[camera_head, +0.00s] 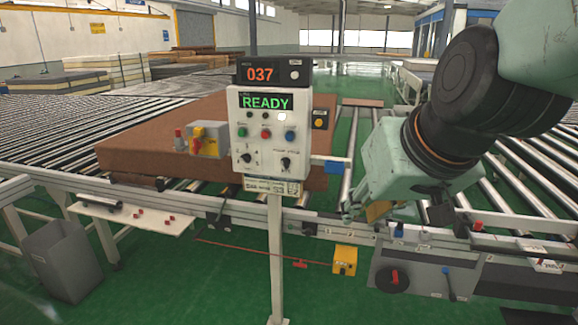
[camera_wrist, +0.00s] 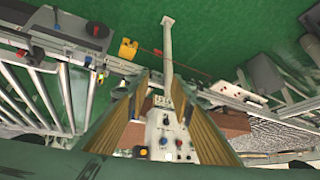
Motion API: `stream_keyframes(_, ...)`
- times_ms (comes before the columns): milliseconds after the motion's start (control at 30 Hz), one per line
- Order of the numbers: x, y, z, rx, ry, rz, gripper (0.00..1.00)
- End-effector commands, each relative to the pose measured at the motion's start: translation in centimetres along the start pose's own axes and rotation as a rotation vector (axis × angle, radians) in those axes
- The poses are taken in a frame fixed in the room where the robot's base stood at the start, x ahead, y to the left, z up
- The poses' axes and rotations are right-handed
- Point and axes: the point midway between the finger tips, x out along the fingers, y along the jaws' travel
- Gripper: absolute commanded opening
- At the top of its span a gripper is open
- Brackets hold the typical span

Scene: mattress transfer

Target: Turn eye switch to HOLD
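The control box (camera_head: 262,140) is white, stands on a post, and shows a green READY display (camera_head: 265,103). Its lower face has two black rotary knobs, a left one (camera_head: 247,157) and a right one (camera_head: 286,162). The small lettering is too fine to tell which knob is the eye switch or where it points. My gripper (camera_head: 368,208) is to the right of the box and apart from it, above the conveyor edge. In the wrist view my gripper (camera_wrist: 165,82) has its two fingers spread with nothing held, and the control box (camera_wrist: 168,138) shows beyond, between them.
Coloured buttons (camera_head: 266,133) sit above the knobs. A black counter reading 037 (camera_head: 268,73) tops the box. A brown mattress (camera_head: 130,150) lies behind on the rollers. A blue tag (camera_head: 336,167) juts out between box and gripper. A yellow box (camera_head: 345,261) hangs below the rail.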

Motion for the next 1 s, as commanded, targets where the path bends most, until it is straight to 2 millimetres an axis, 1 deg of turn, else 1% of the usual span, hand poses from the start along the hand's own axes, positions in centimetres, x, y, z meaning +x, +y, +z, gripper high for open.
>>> stream_keyframes(33,0.9,-0.4,-0.9,-0.004,0.011,-0.004,0.22)
stream_keyframes(200,3.6,-1.3,-4.1,-0.017,0.064,-0.007,0.22)
stream_keyframes(500,8.3,-2.8,-8.9,-0.038,0.154,0.004,0.22)
stream_keyframes(700,11.5,-3.6,-11.8,-0.052,0.212,0.024,0.22)
stream_keyframes(1000,16.0,-4.7,-15.2,-0.078,0.295,0.072,0.22)
